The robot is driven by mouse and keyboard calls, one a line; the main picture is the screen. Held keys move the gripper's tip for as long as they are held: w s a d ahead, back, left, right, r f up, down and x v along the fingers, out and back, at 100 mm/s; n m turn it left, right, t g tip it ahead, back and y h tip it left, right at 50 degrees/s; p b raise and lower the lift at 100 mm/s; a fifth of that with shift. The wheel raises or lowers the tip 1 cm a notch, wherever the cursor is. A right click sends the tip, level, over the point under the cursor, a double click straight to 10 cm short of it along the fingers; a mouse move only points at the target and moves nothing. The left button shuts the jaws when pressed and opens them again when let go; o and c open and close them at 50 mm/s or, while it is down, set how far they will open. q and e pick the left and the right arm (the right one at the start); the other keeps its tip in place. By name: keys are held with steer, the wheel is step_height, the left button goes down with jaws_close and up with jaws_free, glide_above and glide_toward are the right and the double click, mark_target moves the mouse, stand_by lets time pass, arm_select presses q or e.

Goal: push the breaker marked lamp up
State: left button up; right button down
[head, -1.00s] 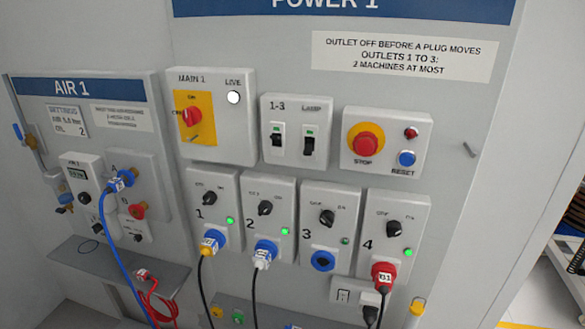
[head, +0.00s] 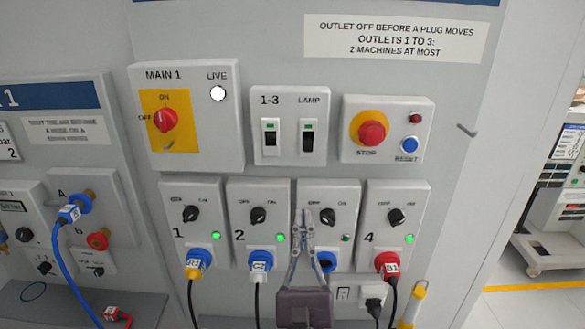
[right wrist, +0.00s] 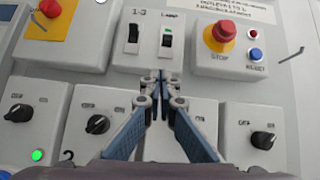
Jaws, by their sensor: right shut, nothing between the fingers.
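The breaker marked lamp (head: 307,142) is the right one of two on a white box in the head view. It has a green window above a dark lever; the lever looks low, but its exact position is hard to tell. It also shows in the right wrist view (right wrist: 166,43). My right gripper (head: 307,213) is shut and empty, in front of outlet 3, below the breaker box. In the right wrist view its closed fingertips (right wrist: 160,78) point up at the box's lower edge, below the lamp breaker and apart from it. My left gripper is not in view.
The breaker marked 1-3 (head: 271,137) is just left of the lamp one. The red stop button (head: 372,132) and blue reset button (head: 409,145) are to the right. The main switch (head: 165,120) is left. Outlet knobs and plugged cables lie below.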

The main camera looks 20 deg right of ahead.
mark_target(308, 146)
steer(key=shift+s+d+r+m+h, duration=0.3)
steer(key=shift+d+r+m+h, duration=0.1)
steer(key=shift+r+m, duration=0.35)
steer(key=shift+f, duration=0.1)
steer(key=p+x, duration=0.5)
steer(key=x, duration=0.5)
